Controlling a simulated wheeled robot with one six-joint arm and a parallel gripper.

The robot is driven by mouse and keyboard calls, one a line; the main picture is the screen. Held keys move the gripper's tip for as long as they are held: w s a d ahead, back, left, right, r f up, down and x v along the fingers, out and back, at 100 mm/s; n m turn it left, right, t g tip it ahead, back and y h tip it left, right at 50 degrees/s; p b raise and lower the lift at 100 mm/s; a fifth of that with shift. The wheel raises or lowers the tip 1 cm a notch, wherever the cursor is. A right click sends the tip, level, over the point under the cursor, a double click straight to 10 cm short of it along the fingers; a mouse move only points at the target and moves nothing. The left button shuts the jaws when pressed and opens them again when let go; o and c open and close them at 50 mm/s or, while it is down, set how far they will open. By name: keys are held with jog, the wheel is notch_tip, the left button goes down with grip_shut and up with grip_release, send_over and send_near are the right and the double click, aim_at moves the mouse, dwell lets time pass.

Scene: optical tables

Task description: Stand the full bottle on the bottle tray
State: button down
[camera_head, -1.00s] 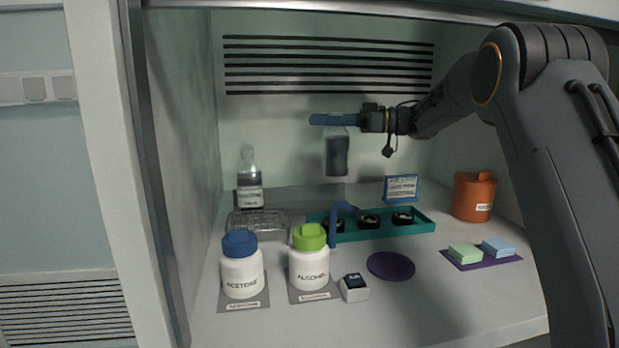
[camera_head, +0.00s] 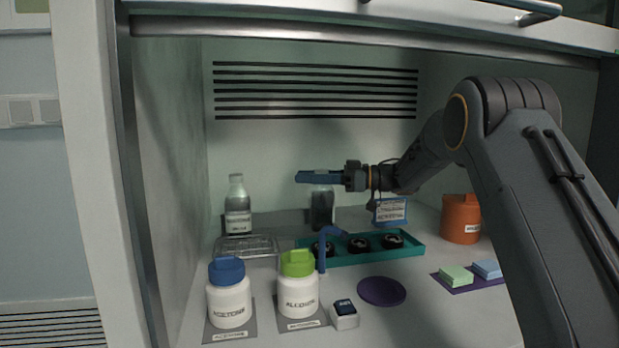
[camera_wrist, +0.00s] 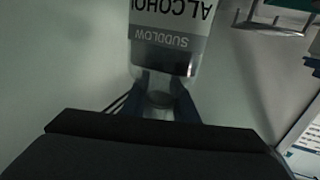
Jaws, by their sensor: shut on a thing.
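The bottle, dark below and clear at the neck, hangs upright under my gripper (camera_head: 320,177) at the back of the cabinet (camera_head: 321,207). My gripper's blue fingers are shut around its neck. In the wrist view the bottle (camera_wrist: 165,45) shows an ALCOHOL label, upside down in the picture. A grey flat area at the back wall, beside a second clear labelled bottle (camera_head: 237,208), looks like the bottle tray (camera_head: 287,219). The held bottle's base is low, partly behind the teal tray; I cannot tell whether it touches anything.
The teal tray (camera_head: 414,250) with black round items, a blue hooked piece (camera_head: 322,250) and a wire rack (camera_head: 246,246) lie in front. White acetone (camera_head: 229,300) and alcohol (camera_head: 298,292) jars stand nearer. A blue-framed sign (camera_head: 391,211) and orange tub (camera_head: 461,219) are right.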

jog(key=c, duration=1.4)
grip_release()
jog(key=shift+d, duration=0.15)
jog(key=d, duration=1.1)
jog(key=shift+s+d, duration=0.2)
jog(key=shift+d, duration=0.2)
jog(key=shift+r, duration=0.15)
